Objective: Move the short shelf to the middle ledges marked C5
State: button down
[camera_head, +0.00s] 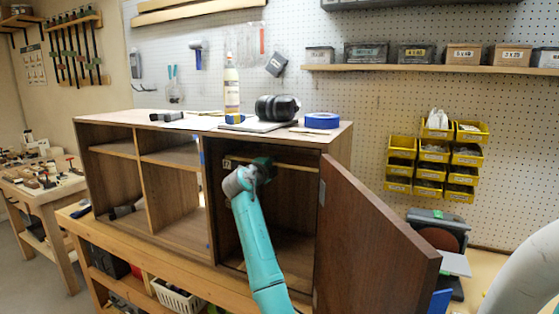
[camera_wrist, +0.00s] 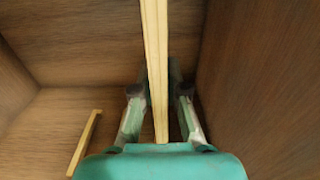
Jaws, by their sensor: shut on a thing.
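The short shelf (camera_wrist: 152,50) shows in the wrist view as a narrow pale wooden strip, seen edge-on, running down between my fingers. In the head view it is a pale strip (camera_head: 295,167) across the upper part of the cabinet's right compartment. My gripper (camera_wrist: 160,105) is shut on the shelf. In the head view my gripper (camera_head: 263,168) is inside that compartment and hides part of the strip. A small pale label (camera_head: 227,164) is at the strip's left end, too small to read. A separate pale ledge strip (camera_wrist: 85,143) lies on a wooden wall in the wrist view.
The cabinet door (camera_head: 370,240) stands open to the right of the compartment. The cabinet's side wall (camera_wrist: 255,80) is close beside my gripper. Ear muffs (camera_head: 277,107), a bottle (camera_head: 231,90) and blue tape (camera_head: 322,120) stand on the cabinet top. The compartment below the shelf looks empty.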

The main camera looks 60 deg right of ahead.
jog(key=shift+r, duration=0.85)
dwell(0.4)
jog(key=s+a, duration=0.2)
jog(key=a, duration=1.4)
dwell(1.3)
notch_tip(320, 180, down, 8)
jog(key=shift+r, duration=0.25)
dwell(1.2)
jog(key=shift+d, duration=0.15)
jog(key=shift+h, duration=0.3)
jog(key=shift+w+d, duration=0.2)
jog(key=shift+d, duration=1.25)
jog(key=shift+w+d, duration=0.2)
jog(key=shift+d, duration=1.2)
